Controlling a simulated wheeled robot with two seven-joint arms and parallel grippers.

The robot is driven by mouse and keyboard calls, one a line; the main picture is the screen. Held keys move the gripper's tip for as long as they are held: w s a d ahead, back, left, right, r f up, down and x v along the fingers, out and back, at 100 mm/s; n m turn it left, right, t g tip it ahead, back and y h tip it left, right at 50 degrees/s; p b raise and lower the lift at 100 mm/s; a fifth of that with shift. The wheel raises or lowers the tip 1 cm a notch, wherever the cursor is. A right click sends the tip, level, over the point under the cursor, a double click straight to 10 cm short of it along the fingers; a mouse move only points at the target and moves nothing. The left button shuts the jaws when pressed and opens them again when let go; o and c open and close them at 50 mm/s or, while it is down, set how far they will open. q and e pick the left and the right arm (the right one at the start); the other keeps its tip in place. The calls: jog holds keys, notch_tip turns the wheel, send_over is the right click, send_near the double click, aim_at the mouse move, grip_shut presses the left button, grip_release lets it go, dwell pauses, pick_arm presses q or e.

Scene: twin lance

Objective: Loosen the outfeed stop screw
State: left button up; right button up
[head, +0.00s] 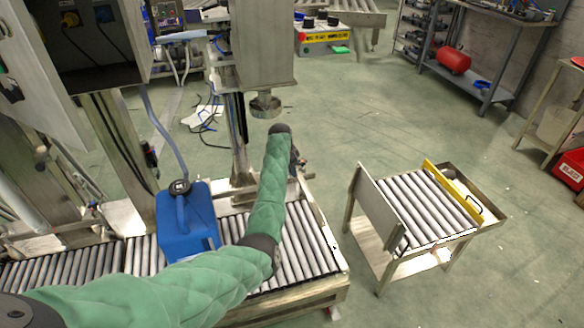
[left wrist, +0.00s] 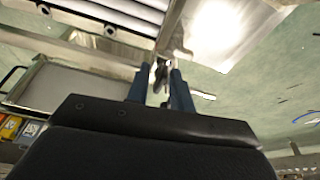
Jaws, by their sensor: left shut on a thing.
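My left arm reaches in its green quilted sleeve over the roller conveyor (head: 318,252) to the rail on its far right side. My left gripper (head: 299,163) is small and partly hidden behind the wrist there. In the left wrist view its two blue fingers (left wrist: 160,88) are closed on a small dark part, which I take to be the stop screw (left wrist: 161,73), beside a metal rail (left wrist: 172,28). The fingers cover much of the screw, so its thread and how far it is turned cannot be seen. My right gripper is not in view.
A blue canister (head: 203,225) stands on the conveyor left of my forearm. A metal filling head (head: 265,104) hangs just beyond my wrist. A roller cart (head: 428,205) with an upright plate stands to the right, with open floor behind it.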

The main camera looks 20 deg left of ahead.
pick_arm(q)
jog(key=shift+r+n+p, duration=0.15)
jog(key=shift+n+p, duration=0.85)
jog(key=shift+n, duration=0.1)
jog(key=shift+n+t+y, duration=0.3)
jog(key=shift+n, duration=0.1)
jog(key=shift+s+f, duration=0.1)
jog(key=shift+f, duration=0.15)
grip_shut()
jog(key=shift+s+r+n+p, duration=0.1)
jog(key=shift+n+p, duration=0.7)
jog(key=shift+p, duration=0.3)
jog(key=shift+n+y+p, duration=0.4)
jog(key=shift+n+p, duration=0.3)
jog(key=shift+n, duration=0.4)
jog(key=shift+f+n, duration=0.2)
jog(key=shift+n, duration=0.1)
